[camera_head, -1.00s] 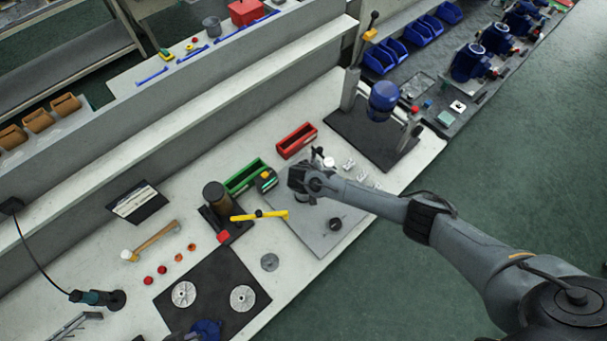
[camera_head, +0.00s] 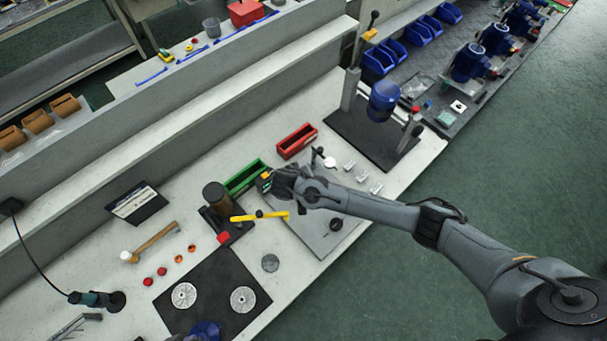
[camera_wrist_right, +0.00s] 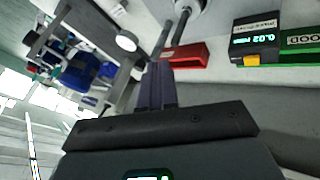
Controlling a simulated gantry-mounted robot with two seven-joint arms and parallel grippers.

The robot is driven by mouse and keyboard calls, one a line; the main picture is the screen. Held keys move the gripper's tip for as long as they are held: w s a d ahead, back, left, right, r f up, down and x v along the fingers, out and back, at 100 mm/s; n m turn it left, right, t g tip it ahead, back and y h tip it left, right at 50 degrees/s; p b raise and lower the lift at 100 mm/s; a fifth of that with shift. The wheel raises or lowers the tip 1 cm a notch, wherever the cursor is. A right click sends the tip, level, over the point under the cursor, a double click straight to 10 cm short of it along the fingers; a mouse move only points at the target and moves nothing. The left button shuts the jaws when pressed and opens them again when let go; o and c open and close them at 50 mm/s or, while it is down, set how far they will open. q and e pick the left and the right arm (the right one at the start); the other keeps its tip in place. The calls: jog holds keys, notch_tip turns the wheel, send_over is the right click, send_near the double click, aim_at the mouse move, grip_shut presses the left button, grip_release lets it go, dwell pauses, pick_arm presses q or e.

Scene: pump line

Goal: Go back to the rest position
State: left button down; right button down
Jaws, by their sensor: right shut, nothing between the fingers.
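My right arm reaches in from the right side of the head view. Its gripper (camera_head: 280,183) is over the grey plate (camera_head: 318,238), close beside the small digital gauge (camera_head: 265,181) and the green bin (camera_head: 244,176). In the right wrist view the two dark fingers (camera_wrist_right: 156,88) are together with nothing between them. The red bin (camera_wrist_right: 188,56), the gauge with its lit display (camera_wrist_right: 255,40) and the green bin (camera_wrist_right: 302,44) show beyond the fingers. My left gripper is in neither view.
A yellow-handled tool (camera_head: 258,216) lies left of the plate. A press stand with a blue body (camera_head: 384,101) stands at the back right. A black mat (camera_head: 213,290) carries two metal discs. A hammer (camera_head: 155,240) lies on the left. Green floor (camera_head: 500,190) is open at right.

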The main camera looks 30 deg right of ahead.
jog(key=s+a+f+g+y+p, duration=0.1)
jog(key=s+a+f+g, duration=0.2)
jog(key=s, duration=0.5)
jog(key=s+a+f+y+p, duration=0.1)
jog(key=s+a+f, duration=0.1)
jog(key=s+f, duration=0.5)
jog(key=s+a+r+m+g+y+p, duration=0.1)
jog(key=s+a+r+y+p, duration=0.3)
jog(key=s, duration=0.8)
jog(key=d+r+n+t, duration=0.1)
jog(key=d+r+n, duration=0.1)
jog(key=r, duration=0.8)
jog(key=d+r+n+t, duration=0.2)
jog(key=d+r, duration=0.2)
jog(key=r, duration=0.5)
jog(key=shift+d+r+n, duration=0.4)
